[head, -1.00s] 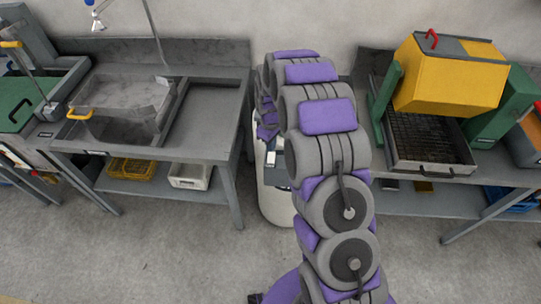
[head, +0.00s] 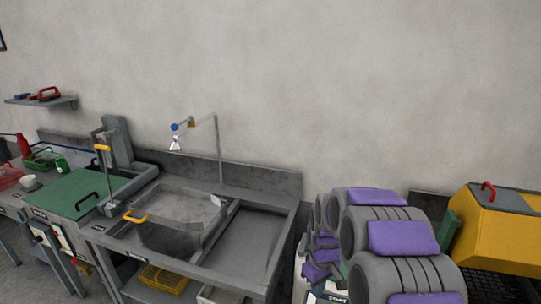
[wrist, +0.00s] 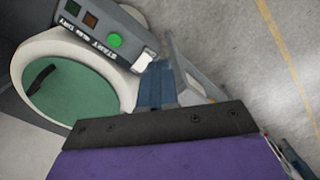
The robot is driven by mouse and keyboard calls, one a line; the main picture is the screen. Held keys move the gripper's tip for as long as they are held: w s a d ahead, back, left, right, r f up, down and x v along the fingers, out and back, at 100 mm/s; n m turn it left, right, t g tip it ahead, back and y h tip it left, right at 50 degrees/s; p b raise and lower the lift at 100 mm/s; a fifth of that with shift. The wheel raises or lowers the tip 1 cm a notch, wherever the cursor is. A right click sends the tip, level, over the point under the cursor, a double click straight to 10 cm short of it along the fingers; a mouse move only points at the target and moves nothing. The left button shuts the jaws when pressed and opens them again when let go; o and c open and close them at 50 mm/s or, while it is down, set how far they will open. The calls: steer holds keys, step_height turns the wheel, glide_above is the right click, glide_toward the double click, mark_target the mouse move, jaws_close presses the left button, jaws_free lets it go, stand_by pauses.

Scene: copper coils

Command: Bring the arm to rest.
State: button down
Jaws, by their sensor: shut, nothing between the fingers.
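My arm, grey with purple pads, fills the lower right of the head view. My gripper (head: 319,262), purple and grey, is at the arm's far end, partly hidden by the arm links. It is shut and empty. In the wrist view my gripper (wrist: 160,125) shows as a dark bar with a purple body across the bottom. Beyond it is a white machine (wrist: 131,70) with a round green lid (wrist: 70,87) and a green button (wrist: 115,40). I cannot tell whether my gripper touches the machine.
A grey sink bench (head: 265,192) with a tap (head: 218,150) stands left of my arm. A yellow machine (head: 500,232) stands at the right edge.

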steer(key=s+r+m, duration=0.3)
steer(key=s+r, duration=0.7)
steer(key=s, duration=0.6)
steer(key=s+r+m, duration=0.1)
steer(key=s+m, duration=0.1)
steer(key=s, duration=0.7)
steer(key=s+r+m+g, duration=0.1)
steer(key=s, duration=0.9)
steer(key=shift+s+d+r+m+b, duration=0.2)
steer(key=shift+r+m+b, duration=0.1)
steer(key=shift+r+m, duration=0.1)
steer(key=shift+w, duration=0.1)
